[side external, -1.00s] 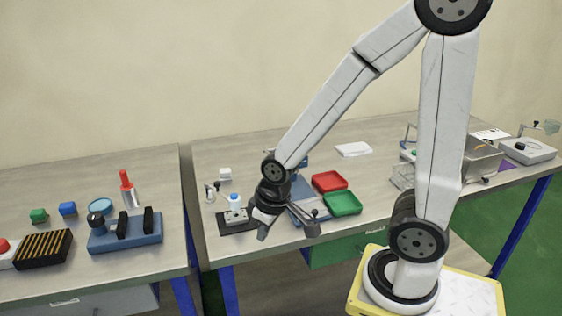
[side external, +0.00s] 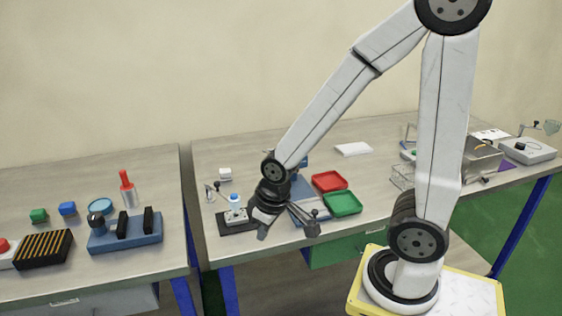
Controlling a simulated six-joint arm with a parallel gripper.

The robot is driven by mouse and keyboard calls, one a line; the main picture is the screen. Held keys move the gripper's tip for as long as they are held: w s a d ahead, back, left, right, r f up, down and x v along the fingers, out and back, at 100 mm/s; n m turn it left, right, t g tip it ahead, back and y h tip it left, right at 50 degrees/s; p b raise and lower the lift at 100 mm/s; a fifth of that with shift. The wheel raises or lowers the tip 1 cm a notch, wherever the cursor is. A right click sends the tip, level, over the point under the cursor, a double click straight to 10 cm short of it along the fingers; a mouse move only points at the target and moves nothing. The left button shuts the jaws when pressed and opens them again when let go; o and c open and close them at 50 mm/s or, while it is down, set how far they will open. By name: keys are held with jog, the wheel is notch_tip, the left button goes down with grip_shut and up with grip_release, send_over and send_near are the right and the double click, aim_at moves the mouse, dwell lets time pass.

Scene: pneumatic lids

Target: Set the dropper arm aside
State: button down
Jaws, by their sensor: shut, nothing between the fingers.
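My gripper (side external: 263,236) hangs down low over the front of the right-hand bench, with its dark tip small in the side view. It looks shut and empty. A small grey post with a thin bent arm (side external: 211,189), which looks like the dropper arm, stands at the left of the bench. Beside it, a blue-capped white bottle (side external: 235,201) stands upright on a pale block with a dark base (side external: 228,228). My gripper is to the right of and in front of the bottle, apart from the thin arm. My wrist hides part of the base's right side.
A grey angled piece (side external: 305,220) shows right of my wrist; whether it is attached is unclear. Red (side external: 328,181) and green (side external: 343,203) trays lie beyond it. A small white block (side external: 225,174) is behind the bottle. A gap separates the left bench (side external: 130,285).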

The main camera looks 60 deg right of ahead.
jog(key=c, duration=0.8)
grip_release()
jog(key=shift+w, duration=0.1)
jog(key=o, duration=0.3)
jog(key=shift+w+d+r, duration=0.1)
jog(key=shift+w, duration=0.15)
jog(key=shift+w+d+r+g, duration=0.45)
jog(key=shift+w+d+r, duration=0.35)
jog(key=shift+w+d, duration=2.3)
jog(key=shift+w+d+r+g, duration=0.6)
jog(key=shift+w+d, duration=1.1)
jog(key=shift+w, duration=2.85)
jog(key=shift+w+d+r+g, duration=0.25)
jog(key=shift+w+d+r, duration=0.7)
jog(key=shift+w+d, duration=2.15)
jog(key=shift+w+a+f, duration=0.1)
jog(key=shift+w+a, duration=0.6)
jog(key=shift+f, duration=3.85)
grip_shut()
